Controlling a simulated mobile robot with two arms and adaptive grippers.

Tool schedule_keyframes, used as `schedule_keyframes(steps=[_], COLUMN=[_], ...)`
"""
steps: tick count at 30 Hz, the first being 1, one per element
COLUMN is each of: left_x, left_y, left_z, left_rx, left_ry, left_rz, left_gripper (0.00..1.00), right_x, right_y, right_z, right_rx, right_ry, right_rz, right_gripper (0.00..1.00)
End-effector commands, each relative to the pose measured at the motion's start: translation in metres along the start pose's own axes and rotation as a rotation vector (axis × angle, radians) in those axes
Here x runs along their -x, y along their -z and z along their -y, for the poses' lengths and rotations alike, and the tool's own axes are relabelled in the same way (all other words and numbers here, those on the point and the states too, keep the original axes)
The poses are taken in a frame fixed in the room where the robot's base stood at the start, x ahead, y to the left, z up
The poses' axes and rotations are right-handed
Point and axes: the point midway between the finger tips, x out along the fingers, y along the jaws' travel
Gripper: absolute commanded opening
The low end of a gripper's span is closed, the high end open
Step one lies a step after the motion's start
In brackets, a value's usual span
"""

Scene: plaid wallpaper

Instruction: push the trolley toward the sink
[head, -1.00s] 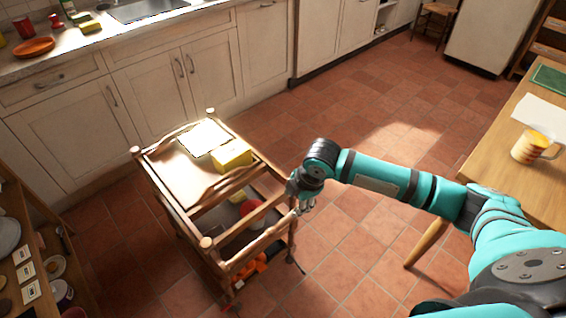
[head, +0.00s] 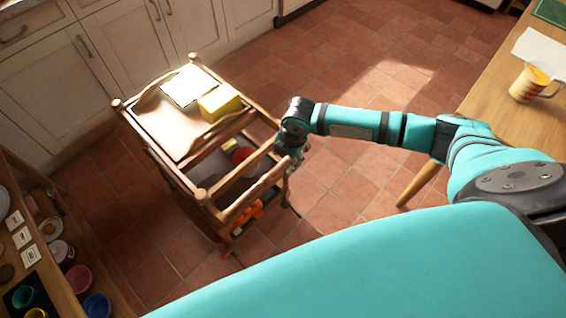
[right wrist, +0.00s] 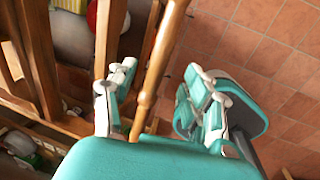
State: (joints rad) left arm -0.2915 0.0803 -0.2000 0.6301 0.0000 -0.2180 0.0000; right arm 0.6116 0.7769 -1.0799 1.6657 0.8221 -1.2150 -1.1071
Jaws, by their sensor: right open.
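The wooden trolley (head: 140,125) stands on the tiled floor near the cabinets in the head view. A yellow box (head: 220,103) and a pale sheet or book (head: 187,86) lie on its top. My right gripper (head: 291,152) is at the trolley's right end. In the right wrist view my right gripper (right wrist: 160,92) is open, with a wooden trolley bar (right wrist: 158,60) between its fingers. I cannot tell whether the fingers touch it. My left gripper is not in view. The sink is outside both present views.
White cabinets (head: 75,90) stand behind the trolley. A wooden shelf (head: 75,265) with bowls and cups is at the lower left. A table (head: 490,120) with a striped mug (head: 533,83) is at the right. Bare tiles (head: 340,60) lie beyond my right arm.

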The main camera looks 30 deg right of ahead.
Motion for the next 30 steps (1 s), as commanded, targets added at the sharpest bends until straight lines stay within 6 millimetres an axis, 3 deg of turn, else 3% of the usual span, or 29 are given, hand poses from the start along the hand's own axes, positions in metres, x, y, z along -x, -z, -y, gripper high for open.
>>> schedule_keyframes(steps=[3,9,20,30], left_x=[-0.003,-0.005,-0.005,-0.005], left_y=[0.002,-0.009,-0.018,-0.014], left_z=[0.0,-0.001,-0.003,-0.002], left_rx=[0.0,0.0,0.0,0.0], left_ry=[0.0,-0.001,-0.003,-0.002], left_rz=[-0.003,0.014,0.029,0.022], left_gripper=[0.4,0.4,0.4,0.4], right_x=[-0.022,-0.042,-0.047,-0.046], right_y=[0.0,0.0,0.0,0.0], right_z=[0.0,0.0,0.0,0.0], right_rx=[-0.001,-0.001,0.0,0.0], right_ry=[0.001,0.0,-0.001,-0.001], right_rz=[0.0,0.0,0.0,0.0], right_gripper=[0.51,0.51,0.51,0.09])
